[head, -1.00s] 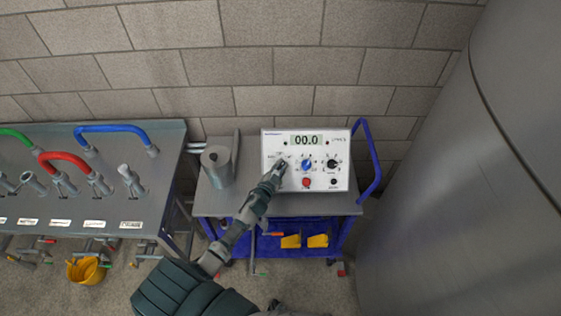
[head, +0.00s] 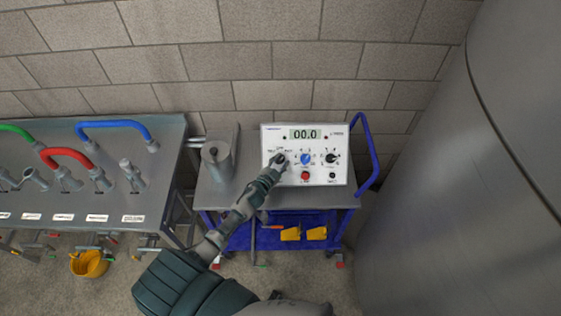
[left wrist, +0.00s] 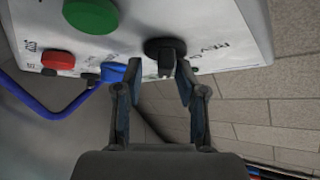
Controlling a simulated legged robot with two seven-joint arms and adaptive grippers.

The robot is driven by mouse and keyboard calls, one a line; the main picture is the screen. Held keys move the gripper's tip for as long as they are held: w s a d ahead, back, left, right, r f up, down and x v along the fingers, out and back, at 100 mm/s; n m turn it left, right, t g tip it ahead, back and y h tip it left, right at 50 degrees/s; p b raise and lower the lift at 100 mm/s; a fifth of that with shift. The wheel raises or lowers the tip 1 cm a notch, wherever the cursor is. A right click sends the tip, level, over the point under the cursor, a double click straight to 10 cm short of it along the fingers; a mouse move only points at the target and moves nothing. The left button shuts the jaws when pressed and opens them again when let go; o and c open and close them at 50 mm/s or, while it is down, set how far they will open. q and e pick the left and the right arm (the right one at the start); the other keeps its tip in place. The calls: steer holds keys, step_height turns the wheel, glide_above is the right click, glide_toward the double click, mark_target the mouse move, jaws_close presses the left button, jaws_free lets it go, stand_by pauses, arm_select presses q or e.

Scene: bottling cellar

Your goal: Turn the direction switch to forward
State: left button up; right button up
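The white control box (head: 340,150) stands on the cart with its display reading 00.0. The direction switch is a black knob (left wrist: 165,50) with a narrow grip, near lettering that seems to read REV. In the head view it is mostly hidden behind my left gripper (head: 278,163). In the left wrist view my left gripper (left wrist: 155,80) is open, its fingertips on either side of the switch's grip. Contact cannot be told. My right gripper is not in view.
The box also carries a blue knob (head: 306,158), a black knob (head: 332,157), a red button (head: 305,175) and a green button (left wrist: 90,14). A grey cylinder (head: 217,160) stands left on the cart. A large steel tank (head: 460,200) is at right.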

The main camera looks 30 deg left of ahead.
arm_select(q)
steer(key=shift+a, duration=0.15)
steer(key=shift+s, duration=0.45)
steer(key=s+r, duration=0.2)
steer(key=s, duration=0.8)
steer(key=shift+s+d, duration=0.35)
steer(key=shift+s, duration=0.05)
steer(key=shift+f, duration=0.15)
